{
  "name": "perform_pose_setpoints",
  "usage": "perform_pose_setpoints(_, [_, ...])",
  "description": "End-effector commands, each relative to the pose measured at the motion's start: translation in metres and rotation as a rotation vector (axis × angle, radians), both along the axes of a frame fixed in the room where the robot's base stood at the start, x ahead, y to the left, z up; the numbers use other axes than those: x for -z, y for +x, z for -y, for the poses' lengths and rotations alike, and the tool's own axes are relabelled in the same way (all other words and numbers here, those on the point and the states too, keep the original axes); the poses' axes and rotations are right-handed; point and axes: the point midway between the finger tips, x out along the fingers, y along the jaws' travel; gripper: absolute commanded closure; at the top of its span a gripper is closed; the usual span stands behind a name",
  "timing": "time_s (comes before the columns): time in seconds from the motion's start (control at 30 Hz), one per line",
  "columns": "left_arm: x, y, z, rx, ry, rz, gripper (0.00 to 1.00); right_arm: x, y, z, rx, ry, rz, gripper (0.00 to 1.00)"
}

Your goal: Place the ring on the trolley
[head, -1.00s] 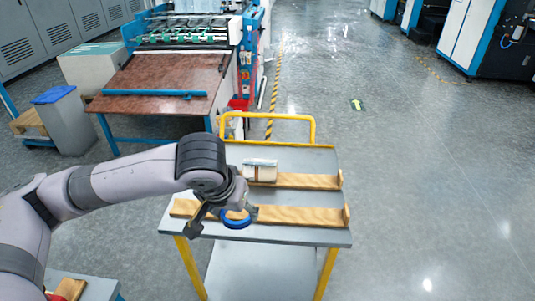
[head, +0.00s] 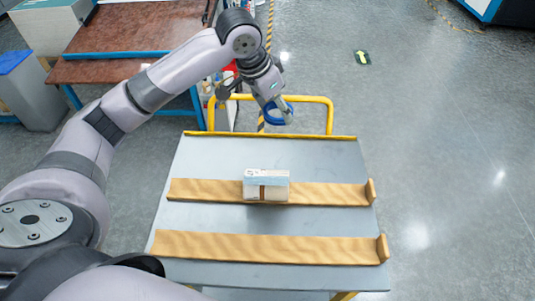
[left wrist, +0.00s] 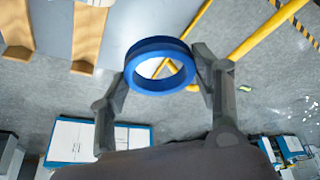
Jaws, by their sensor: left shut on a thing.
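The blue ring (head: 279,122) is in my left gripper (head: 272,100), up in the air by the trolley's far edge and yellow handle in the head view. In the left wrist view the ring (left wrist: 160,87) sits between the two dark fingers (left wrist: 164,74), which are shut on its sides. Its open middle faces the camera. The trolley (head: 200,217) has a grey top with two brown strips running across it, each with a raised stop at its right end. The ring is apart from the top. My right gripper is not in view.
The near brown strip (head: 270,247) is bare. The yellow handle (head: 331,117) rises at the far end. A machine with a brown table (head: 125,45) stands at the back left.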

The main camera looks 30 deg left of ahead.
Motion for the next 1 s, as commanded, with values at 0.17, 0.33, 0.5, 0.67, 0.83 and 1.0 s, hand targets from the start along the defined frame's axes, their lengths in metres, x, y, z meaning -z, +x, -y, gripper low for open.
perform_pose_setpoints(0.17, [0.006, 0.025, -0.027, 0.174, -0.006, -0.001, 0.71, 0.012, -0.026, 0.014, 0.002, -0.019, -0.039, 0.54])
perform_pose_setpoints(0.33, [0.008, 0.035, -0.042, 0.272, -0.002, 0.001, 0.71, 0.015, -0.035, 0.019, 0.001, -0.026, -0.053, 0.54])
perform_pose_setpoints(0.5, [0.029, 0.036, -0.045, 0.298, 0.0, -0.003, 0.71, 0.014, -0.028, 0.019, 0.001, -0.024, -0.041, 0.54])
perform_pose_setpoints(0.67, [0.071, 0.034, -0.045, 0.298, 0.002, -0.005, 0.71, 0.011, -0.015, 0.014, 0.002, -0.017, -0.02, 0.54])
perform_pose_setpoints(0.83, [0.116, 0.034, -0.045, 0.297, 0.001, -0.004, 0.71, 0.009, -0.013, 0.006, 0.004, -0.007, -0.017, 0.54])
perform_pose_setpoints(1.0, [0.151, 0.035, -0.045, 0.296, 0.002, -0.001, 0.71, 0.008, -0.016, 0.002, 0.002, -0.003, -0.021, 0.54])
